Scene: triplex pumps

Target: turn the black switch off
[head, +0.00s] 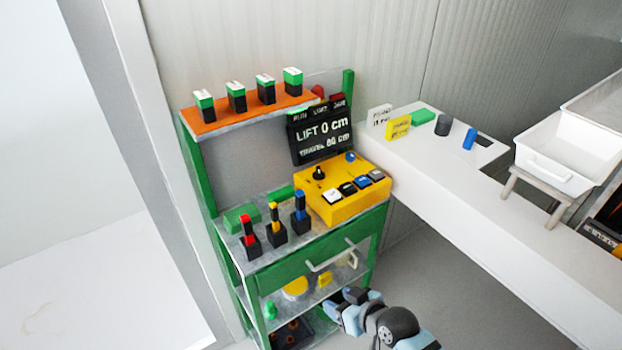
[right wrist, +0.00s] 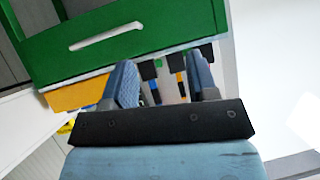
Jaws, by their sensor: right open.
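A yellow control box (head: 346,204) sits on the right of the green workbench top. A black knob switch (head: 319,173) stands up at its back left; its exact setting is too small to read. A black push button (head: 348,188) is in the front row, between a white and a blue one. My right gripper (head: 346,303) is low in front of the bench, below the drawer and apart from the box. In the right wrist view my right gripper (right wrist: 162,88) is open with nothing between its fingers. The yellow box's edge (right wrist: 75,95) shows there. My left gripper is out of view.
The green drawer (head: 325,255) has a white handle. Red, yellow and blue-topped tools (head: 274,222) stand left of the box. A black display (head: 322,132) reading "LIFT 0 cm" is behind it. A white counter (head: 450,185) runs to the right.

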